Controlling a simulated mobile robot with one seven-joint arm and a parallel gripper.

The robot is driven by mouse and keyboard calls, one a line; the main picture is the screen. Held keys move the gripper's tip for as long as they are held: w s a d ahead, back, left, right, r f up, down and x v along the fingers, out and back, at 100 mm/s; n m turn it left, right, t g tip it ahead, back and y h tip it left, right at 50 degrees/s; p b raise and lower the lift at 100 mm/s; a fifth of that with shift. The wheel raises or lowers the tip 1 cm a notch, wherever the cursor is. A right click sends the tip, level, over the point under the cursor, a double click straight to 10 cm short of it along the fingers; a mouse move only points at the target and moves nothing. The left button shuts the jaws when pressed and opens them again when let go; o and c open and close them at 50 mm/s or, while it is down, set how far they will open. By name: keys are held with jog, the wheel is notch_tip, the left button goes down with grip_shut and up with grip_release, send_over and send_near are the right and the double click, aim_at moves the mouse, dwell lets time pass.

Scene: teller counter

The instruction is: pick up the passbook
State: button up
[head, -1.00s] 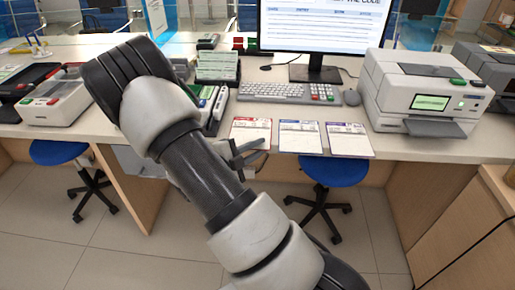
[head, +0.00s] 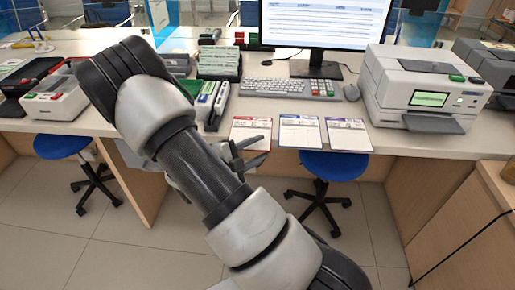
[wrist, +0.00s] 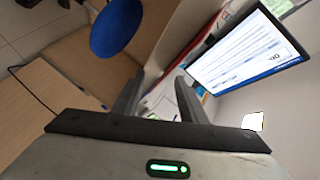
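No item is clearly marked as the passbook. Three flat forms or booklets lie side by side at the counter's front edge: one with a red header (head: 251,128), one with a blue header (head: 300,130) and one with a purple header (head: 347,134). I cannot tell which, if any, is the passbook. My gripper (head: 258,151) is just in front of the red-headed one, partly behind my own arm. In the wrist view its two fingers (wrist: 157,100) stand apart with nothing held between them. Pale papers (wrist: 160,99) show beyond them, small and unclear.
A printer (head: 425,85) is at right, a card device (head: 55,98) at left. Blue stools (head: 333,164) stand below the counter edge.

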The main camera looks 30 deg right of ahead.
jog(key=p+v, duration=0.3)
jog(key=v, duration=1.4)
jog(key=shift+a+p, duration=0.25)
jog(key=shift+p, duration=0.1)
